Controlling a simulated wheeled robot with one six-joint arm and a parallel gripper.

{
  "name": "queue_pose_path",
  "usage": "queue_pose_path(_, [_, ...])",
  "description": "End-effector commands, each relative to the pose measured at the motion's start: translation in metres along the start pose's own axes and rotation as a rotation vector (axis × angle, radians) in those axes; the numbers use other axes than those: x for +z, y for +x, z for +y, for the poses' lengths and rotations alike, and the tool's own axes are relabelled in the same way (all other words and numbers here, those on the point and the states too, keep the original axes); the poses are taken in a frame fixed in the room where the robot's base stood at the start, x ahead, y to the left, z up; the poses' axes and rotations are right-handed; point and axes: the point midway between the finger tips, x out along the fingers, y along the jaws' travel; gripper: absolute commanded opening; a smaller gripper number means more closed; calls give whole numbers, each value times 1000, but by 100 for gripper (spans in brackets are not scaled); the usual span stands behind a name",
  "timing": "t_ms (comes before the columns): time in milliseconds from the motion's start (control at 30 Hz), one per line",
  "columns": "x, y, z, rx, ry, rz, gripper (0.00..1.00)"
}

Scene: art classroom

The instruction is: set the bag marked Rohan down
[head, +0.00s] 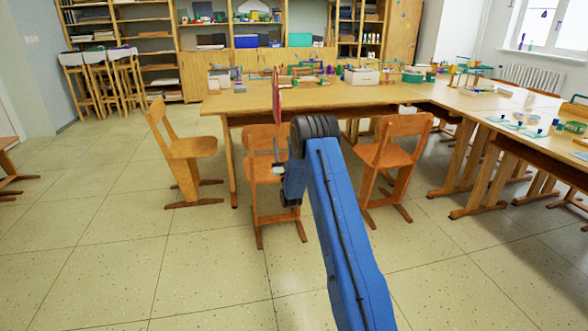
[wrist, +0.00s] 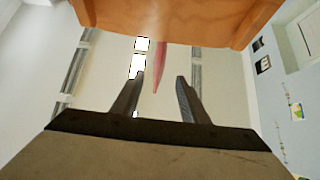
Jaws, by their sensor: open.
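A thin red thing (head: 277,98), perhaps the bag seen edge-on, stands upright above my gripper (head: 277,152) in the head view, in front of the long table. No name or marking can be read on it. In the wrist view it shows as a narrow pinkish-red strip (wrist: 161,65) that tapers to a point between my two fingers. My gripper (wrist: 158,95) is open there, with a gap on both sides of the strip. I cannot tell whether it touches a finger or what bears it.
A long wooden table (head: 245,101) with art supplies stands beyond my gripper. Wooden chairs (head: 190,147) and (head: 393,150) stand before it, and one more is partly behind my arm. A side table (head: 478,104) runs along the right. The floor at front left is clear.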

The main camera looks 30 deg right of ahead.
Motion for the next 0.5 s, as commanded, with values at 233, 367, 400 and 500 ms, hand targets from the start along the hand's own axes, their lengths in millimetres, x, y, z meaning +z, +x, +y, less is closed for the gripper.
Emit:
queue_pose_path(233, [-14,16,-7,-6,6,-46,40])
queue_pose_path(367, [-38,38,-20,-17,14,-135,40])
queue_pose_path(400, [-45,44,-25,-21,17,-167,40])
queue_pose_path(500, [-65,55,-35,-31,23,-249,40])
